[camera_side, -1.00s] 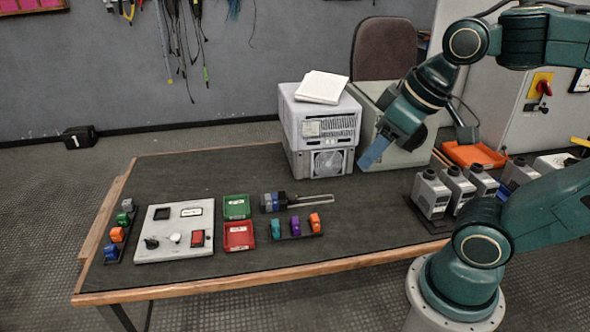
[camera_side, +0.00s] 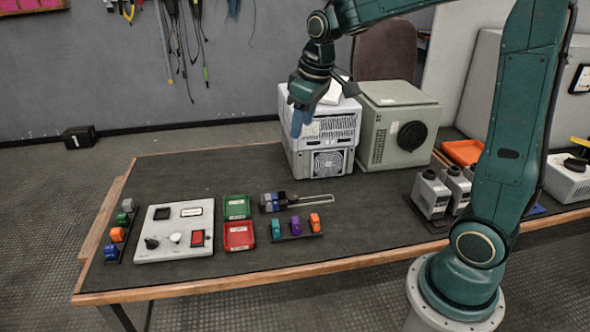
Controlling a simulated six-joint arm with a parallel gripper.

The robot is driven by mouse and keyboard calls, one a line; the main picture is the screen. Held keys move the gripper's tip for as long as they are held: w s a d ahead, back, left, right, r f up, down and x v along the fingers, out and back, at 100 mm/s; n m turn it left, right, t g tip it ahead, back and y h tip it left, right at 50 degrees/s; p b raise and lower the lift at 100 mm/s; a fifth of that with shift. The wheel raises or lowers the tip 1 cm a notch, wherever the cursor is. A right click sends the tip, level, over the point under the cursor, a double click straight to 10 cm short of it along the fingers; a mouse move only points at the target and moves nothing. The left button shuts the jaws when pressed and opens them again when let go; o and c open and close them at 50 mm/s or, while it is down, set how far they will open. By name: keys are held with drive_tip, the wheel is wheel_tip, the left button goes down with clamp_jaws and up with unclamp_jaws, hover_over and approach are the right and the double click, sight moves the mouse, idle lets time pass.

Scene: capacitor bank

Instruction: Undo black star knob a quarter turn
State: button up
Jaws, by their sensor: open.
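A small black knob (camera_side: 151,243) sits at the lower left of a light grey panel (camera_side: 175,253) on the left of the table. Its star shape is too small to make out. A larger round black knob or cap (camera_side: 411,136) is on the front of the grey-green box (camera_side: 378,150). My gripper (camera_side: 297,123) has blue fingers pointing down and is open, in front of the upper left of the white-grey unit with a fan (camera_side: 327,162). It is far from the panel and apart from both black knobs. I see nothing held in it.
The panel also bears a white knob (camera_side: 176,237) and a red switch (camera_side: 197,238). Green (camera_side: 237,199) and red (camera_side: 239,250) trays lie beside it. Small coloured parts stand in racks on either side. Grey camera-like blocks (camera_side: 430,195) are at right. The table's back left is clear.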

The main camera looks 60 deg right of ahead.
drive_tip(key=w+d+f+n+g, duration=0.1)
drive_tip(key=w+d+f+g, duration=0.1)
drive_tip(key=w+d+f, duration=0.8)
drive_tip(key=g, duration=0.1)
hover_over(294, 197)
wheel_tip(294, 197, down, 16)
drive_tip(key=r, duration=0.1)
drive_tip(key=shift+d+f+n+y, duration=0.1)
drive_tip(key=shift+f+n+y, duration=0.2)
drive_tip(key=shift+f+n, duration=0.15)
drive_tip(key=shift+f, duration=0.1)
drive_tip(key=shift+f, duration=4.35)
drive_tip(key=c, duration=0.9)
drive_tip(key=shift+o, duration=0.2)
